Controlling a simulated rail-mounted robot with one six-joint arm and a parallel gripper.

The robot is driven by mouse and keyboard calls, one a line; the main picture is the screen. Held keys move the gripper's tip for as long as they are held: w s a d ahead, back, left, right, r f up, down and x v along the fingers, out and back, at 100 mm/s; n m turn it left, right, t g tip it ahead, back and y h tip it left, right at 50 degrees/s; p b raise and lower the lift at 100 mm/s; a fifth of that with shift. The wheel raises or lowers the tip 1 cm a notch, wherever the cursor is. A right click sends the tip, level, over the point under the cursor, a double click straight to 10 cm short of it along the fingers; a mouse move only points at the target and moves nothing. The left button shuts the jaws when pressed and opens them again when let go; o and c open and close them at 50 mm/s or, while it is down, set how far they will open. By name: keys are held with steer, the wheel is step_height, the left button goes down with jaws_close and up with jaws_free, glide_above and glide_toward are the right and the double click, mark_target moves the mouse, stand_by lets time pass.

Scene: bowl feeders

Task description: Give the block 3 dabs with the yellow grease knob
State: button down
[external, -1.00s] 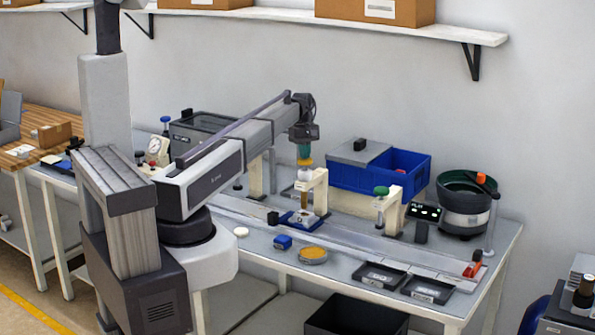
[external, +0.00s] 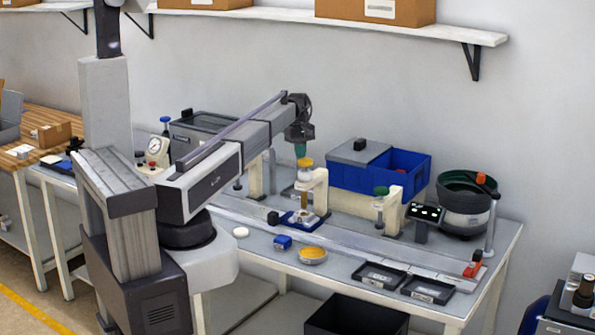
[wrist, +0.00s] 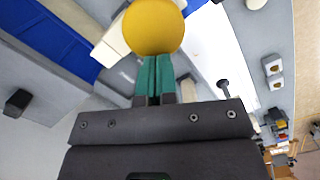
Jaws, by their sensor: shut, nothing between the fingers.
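The yellow grease knob (external: 305,163) sits on top of a cream stand (external: 319,195), with its rod reaching down below. It also shows large as a round yellow cap just beyond the fingertips in the wrist view (wrist: 152,25). My gripper (external: 300,153) has teal fingers and is just above and slightly left of the knob. The fingers are shut together and empty in the wrist view (wrist: 153,70). A small grey block (external: 302,217) appears to be in a blue fixture under the knob's rod. Its contact with the rod is too small to tell.
A green-knobbed stand (external: 381,191) and a black bowl feeder (external: 467,205) stand to the right. A blue bin (external: 400,178) is behind. A small blue block (external: 282,242), a dish of yellow grease (external: 313,254) and black trays (external: 379,274) lie in front.

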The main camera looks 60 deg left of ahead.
step_height(320, 180, up, 10)
steer(key=a+p, duration=0.1)
steer(key=p, duration=0.9)
steer(key=shift+r, duration=0.25)
steer(key=shift+w, duration=0.1)
steer(key=s+d+f+m+b, duration=0.4)
steer(key=s+d, duration=0.4)
steer(key=d, duration=0.7)
steer(key=s+d+f+m+b, duration=0.5)
steer(key=s+d+m, duration=0.2)
steer(key=d, duration=0.9)
steer(key=s+d+f+m+y+b, duration=0.1)
steer(key=s+d+f+m+b, duration=0.4)
steer(key=s+d, duration=0.4)
steer(key=shift+s+d+m, duration=0.25)
steer(key=shift+d+m, duration=0.15)
steer(key=shift+d, duration=2.75)
